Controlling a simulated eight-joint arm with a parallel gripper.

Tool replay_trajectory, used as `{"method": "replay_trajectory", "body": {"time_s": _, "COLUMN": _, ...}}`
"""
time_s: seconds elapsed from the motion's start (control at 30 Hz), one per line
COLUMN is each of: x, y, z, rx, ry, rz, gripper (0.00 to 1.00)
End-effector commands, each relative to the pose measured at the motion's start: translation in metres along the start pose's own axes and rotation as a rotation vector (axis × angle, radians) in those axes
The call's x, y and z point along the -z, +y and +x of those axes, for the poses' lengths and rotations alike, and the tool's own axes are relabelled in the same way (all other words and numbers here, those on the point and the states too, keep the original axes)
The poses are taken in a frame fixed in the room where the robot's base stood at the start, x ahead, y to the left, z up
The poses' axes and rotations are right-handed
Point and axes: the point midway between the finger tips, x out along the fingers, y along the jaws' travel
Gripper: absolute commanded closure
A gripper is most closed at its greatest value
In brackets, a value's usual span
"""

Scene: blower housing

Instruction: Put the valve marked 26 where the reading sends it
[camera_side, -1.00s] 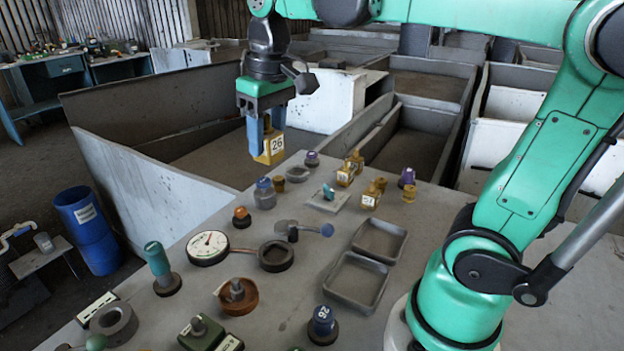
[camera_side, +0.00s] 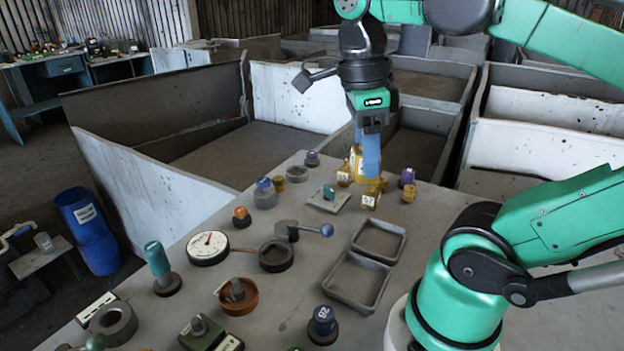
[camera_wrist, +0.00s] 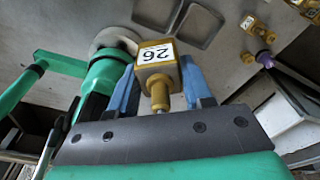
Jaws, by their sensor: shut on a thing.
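My gripper (camera_side: 369,172) is shut on a yellow block-shaped valve (camera_wrist: 157,56) whose white label reads 26. In the wrist view the valve sits between the two blue fingers of my gripper (camera_wrist: 160,78), with a brass stem toward the palm. In the side view the fingers hide much of it, and it is over the back of the bench near other yellow valves (camera_side: 370,196). A round dial gauge (camera_side: 208,247) with a white face and a red needle lies on the bench; its reading is too small to tell. Two empty grey trays, rear (camera_side: 380,240) and front (camera_side: 357,281), lie side by side.
A purple-topped part (camera_side: 407,177) stands right of the yellow valves. A flat plate with a teal knob (camera_side: 329,193), a dark ring (camera_side: 276,256), a copper-coloured bowl (camera_side: 237,295) and a blue numbered knob (camera_side: 323,320) stand on the bench. Large grey bins lie behind the bench.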

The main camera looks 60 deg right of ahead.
Motion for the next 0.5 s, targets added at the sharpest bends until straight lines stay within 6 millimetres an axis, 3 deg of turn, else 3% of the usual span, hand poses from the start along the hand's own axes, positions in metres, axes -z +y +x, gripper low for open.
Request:
{"method": "replay_trajectory", "body": {"time_s": 0.23, "x": 0.006, "y": 0.005, "z": 0.014, "rx": -0.023, "ry": -0.001, "rz": 0.183, "gripper": 1.00}}
{"method": "replay_trajectory", "body": {"time_s": 0.5, "x": -0.002, "y": 0.004, "z": 0.078, "rx": -0.023, "ry": 0.000, "rz": 0.184, "gripper": 1.00}}
